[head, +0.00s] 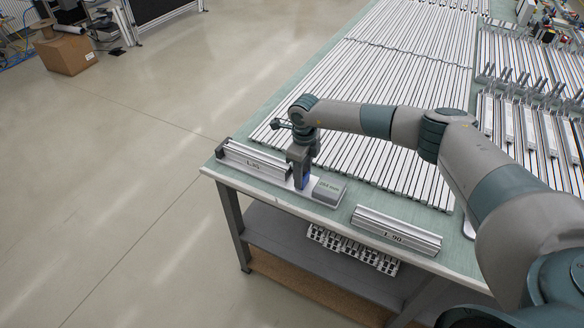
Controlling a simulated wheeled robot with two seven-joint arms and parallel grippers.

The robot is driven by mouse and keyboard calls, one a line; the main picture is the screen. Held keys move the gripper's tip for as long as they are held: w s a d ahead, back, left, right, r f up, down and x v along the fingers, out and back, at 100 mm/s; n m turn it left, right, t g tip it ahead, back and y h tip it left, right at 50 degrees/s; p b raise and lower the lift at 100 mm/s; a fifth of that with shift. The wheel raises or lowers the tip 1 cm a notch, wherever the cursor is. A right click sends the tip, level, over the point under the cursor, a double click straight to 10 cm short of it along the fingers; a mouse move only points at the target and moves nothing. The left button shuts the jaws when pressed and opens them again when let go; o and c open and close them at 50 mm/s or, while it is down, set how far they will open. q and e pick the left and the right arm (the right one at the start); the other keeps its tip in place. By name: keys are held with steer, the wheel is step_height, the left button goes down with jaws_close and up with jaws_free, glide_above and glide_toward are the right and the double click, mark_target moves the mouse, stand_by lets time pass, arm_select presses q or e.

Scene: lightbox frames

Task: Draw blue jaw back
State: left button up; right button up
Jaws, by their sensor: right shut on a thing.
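A blue jaw (304,183) stands near the front edge of the table, mostly hidden by my right gripper (300,181), which is shut on it. The jaw is on a light base strip, between a rail piece (253,160) on its left and a grey box with a green readout (328,190) on its right. The rail piece carries a label that seems to read L_95. The readout is too small to read surely. My left gripper is not in view.
The green table (285,191) carries rows of long metal profiles (372,100) behind the jaw. A second labelled rail piece (397,231) lies to the right, at the front edge. White parts (352,250) lie on a shelf below. Open floor lies left.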

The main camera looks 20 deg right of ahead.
steer(key=shift+s+d+p, duration=0.35)
steer(key=shift+s+d, duration=0.25)
steer(key=shift+s, duration=0.05)
steer(key=shift+s+d+f, duration=0.2)
steer(key=shift+s+f, duration=0.05)
stand_by(1.6)
steer(key=o, duration=1)
steer(key=shift+o, duration=1.1)
steer(key=shift+s+d+r, duration=0.15)
steer(key=shift+r, duration=0.05)
